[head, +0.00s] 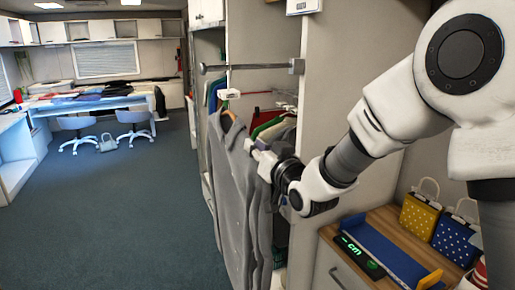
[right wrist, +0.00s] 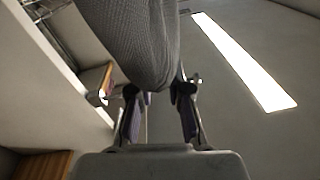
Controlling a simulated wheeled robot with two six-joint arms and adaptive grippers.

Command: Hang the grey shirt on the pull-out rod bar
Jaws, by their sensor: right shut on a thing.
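The grey shirt (head: 233,190) hangs long and upright in front of the open wardrobe. Part of a wooden hanger (head: 229,115) shows at its collar. My right gripper (head: 262,160) is shut at the shirt's upper right side; in the right wrist view grey cloth (right wrist: 135,40) bulges above and between the fingers (right wrist: 158,100). The exact grip point is hidden by cloth. The pull-out rod bar (head: 247,67) is a horizontal metal bar sticking out left from a bracket, above the shirt. Shirt and bar are apart in the picture. My left gripper is not in view.
Several other clothes (head: 270,125) hang inside the wardrobe behind the shirt. A wooden-topped cabinet (head: 385,215) at right holds a blue tray (head: 372,247), a green display (head: 360,256), a yellow bag (head: 420,214) and a blue bag (head: 455,238). Open floor (head: 110,210) lies left.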

